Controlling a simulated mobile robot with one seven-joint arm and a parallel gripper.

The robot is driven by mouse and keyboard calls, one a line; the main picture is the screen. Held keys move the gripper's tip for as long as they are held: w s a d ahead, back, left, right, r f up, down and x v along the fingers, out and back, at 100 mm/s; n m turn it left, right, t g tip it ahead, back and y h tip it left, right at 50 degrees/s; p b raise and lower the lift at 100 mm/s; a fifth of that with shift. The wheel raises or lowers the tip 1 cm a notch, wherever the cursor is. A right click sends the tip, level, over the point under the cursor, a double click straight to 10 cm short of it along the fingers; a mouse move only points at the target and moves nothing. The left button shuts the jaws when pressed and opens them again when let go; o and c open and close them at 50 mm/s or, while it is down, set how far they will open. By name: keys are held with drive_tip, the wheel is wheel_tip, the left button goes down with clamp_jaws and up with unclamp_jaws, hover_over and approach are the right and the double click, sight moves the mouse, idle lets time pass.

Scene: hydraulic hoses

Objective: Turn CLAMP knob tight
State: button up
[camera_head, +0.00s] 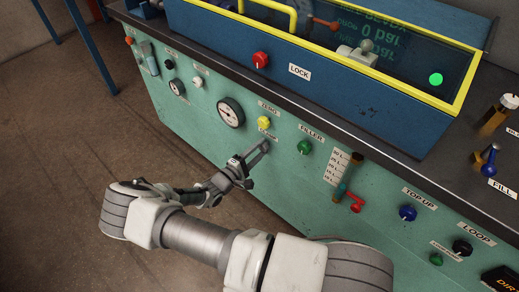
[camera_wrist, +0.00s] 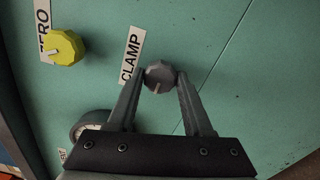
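The CLAMP knob (camera_wrist: 160,76) is a small dark grey faceted knob with a pale pointer mark, on the green panel beside its white CLAMP label (camera_wrist: 132,55) in the wrist view. My gripper (camera_wrist: 160,74) has one fingertip on each side of the knob, close against it. I cannot tell whether both fingertips press on it. In the head view my gripper (camera_head: 264,146) reaches the panel below the yellow knob, and it hides the CLAMP knob there.
A yellow ZERO knob (camera_wrist: 64,47) sits left of the CLAMP label. A gauge (camera_head: 230,112) is left of my gripper and a green FILLER knob (camera_head: 304,147) is right. A blue, yellow-rimmed box (camera_head: 300,75) stands above. Open floor (camera_head: 70,150) lies left.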

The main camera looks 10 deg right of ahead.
drive_tip(key=o, duration=0.5)
drive_tip(key=shift+c, duration=0.2)
drive_tip(key=p+v, duration=0.2)
drive_tip(key=v, duration=1.5)
drive_tip(key=shift+a, duration=0.15)
drive_tip(key=shift+s+r, duration=0.1)
